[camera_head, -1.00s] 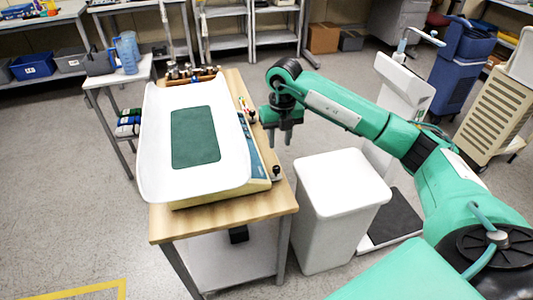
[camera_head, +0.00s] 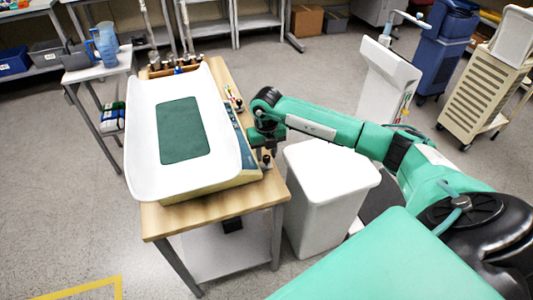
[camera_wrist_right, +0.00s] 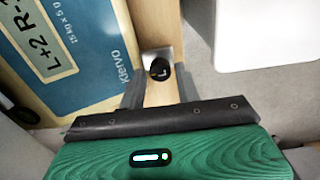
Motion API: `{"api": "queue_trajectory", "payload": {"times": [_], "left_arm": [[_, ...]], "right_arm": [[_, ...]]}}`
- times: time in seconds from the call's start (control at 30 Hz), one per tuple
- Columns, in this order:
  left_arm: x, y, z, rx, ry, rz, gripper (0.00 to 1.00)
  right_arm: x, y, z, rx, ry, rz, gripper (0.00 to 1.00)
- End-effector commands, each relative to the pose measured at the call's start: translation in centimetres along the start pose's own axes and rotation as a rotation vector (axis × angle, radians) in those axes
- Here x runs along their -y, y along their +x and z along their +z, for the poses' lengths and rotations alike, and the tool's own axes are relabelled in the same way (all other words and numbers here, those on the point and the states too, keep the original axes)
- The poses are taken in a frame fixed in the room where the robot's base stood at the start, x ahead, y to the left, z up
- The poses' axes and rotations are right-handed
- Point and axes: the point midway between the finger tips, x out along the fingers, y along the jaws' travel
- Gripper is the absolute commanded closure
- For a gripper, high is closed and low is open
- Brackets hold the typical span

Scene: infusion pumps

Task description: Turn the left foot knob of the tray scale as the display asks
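The tray scale (camera_head: 228,170) has a white tray with a dark green mat and stands on a wooden table. The left foot knob (camera_wrist_right: 160,69), black and marked "L", sits on a small metal plate beside the panel. It also shows at the scale's near corner in the head view (camera_head: 266,161). My right gripper (camera_wrist_right: 160,80) is open, pointing down, with its fingers on either side of the knob and gaps visible. My left gripper is out of view.
A white bin (camera_head: 330,168) stands right of the wooden table (camera_head: 215,212), under my right arm. Small colored items lie along the scale's right side. A side table with a blue jug (camera_head: 106,46) is at the left.

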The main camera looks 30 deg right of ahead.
Motion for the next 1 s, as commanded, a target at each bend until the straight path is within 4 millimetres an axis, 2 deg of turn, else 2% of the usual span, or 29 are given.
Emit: {"api": "queue_trajectory", "payload": {"times": [0.13, 0.4, 0.57, 1.0], "left_arm": [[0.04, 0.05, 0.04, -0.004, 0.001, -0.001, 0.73], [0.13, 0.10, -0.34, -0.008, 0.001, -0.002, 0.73], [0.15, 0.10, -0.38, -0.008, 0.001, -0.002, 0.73], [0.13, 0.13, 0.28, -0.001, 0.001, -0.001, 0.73]], "right_arm": [[0.04, 0.79, 0.00, 0.000, 0.000, -0.001, 0.67], [0.04, 0.89, 0.01, 0.001, 0.000, -0.001, 0.67], [0.04, 0.88, 0.01, 0.001, 0.000, -0.001, 0.98], [0.05, 0.80, 0.03, 0.001, 0.084, -0.001, 0.99]]}}
